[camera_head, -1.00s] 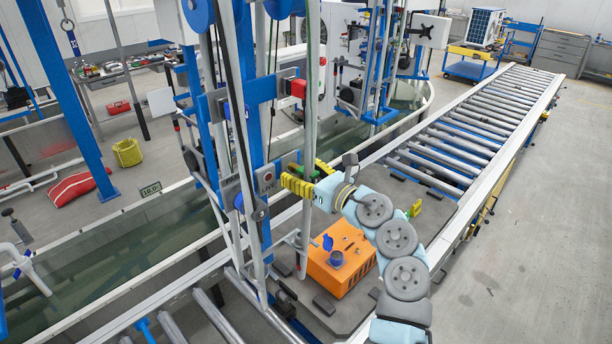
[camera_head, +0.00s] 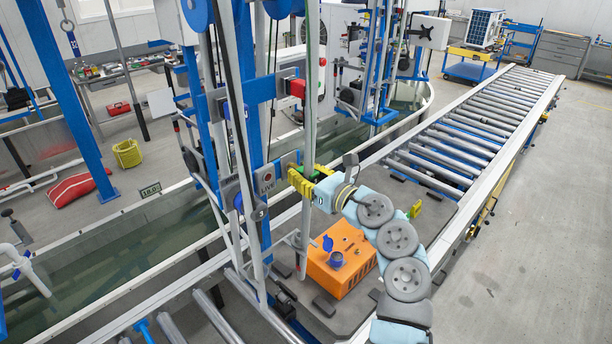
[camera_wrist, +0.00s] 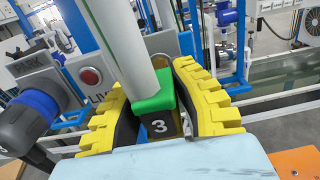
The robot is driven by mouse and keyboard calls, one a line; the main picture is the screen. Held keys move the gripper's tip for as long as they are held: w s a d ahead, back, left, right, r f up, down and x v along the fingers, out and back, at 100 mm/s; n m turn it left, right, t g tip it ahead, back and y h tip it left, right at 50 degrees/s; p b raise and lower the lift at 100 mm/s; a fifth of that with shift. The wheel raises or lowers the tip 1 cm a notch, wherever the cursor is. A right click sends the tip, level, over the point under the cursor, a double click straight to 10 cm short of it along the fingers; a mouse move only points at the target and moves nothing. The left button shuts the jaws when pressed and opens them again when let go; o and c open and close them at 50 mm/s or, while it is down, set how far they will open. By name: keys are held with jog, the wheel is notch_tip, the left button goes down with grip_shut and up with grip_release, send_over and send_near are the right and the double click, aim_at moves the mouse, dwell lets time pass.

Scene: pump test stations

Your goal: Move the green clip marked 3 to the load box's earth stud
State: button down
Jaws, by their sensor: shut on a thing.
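The green clip (camera_wrist: 152,95) has a black face with a white 3. In the wrist view it sits between the yellow ribbed fingers of my gripper (camera_wrist: 157,112), which is shut on it. In the head view my gripper (camera_head: 311,180) is beside the blue upright, level with the LIVE panel, and the clip is mostly hidden. The orange load box (camera_head: 340,264) stands below the gripper, with a blue-capped socket on top. I cannot make out its earth stud for certain.
The LIVE panel (camera_wrist: 90,76) with a red lamp and a blue-black connector (camera_wrist: 35,115) are close left of the fingers. Blue uprights and hanging cables crowd the left. A roller conveyor (camera_head: 470,140) runs to the back right. A small yellow-green item (camera_head: 415,209) stands right of my wrist.

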aim_at(316, 181)
jog(key=shift+b+v, duration=0.75)
jog(key=shift+v, duration=2.2)
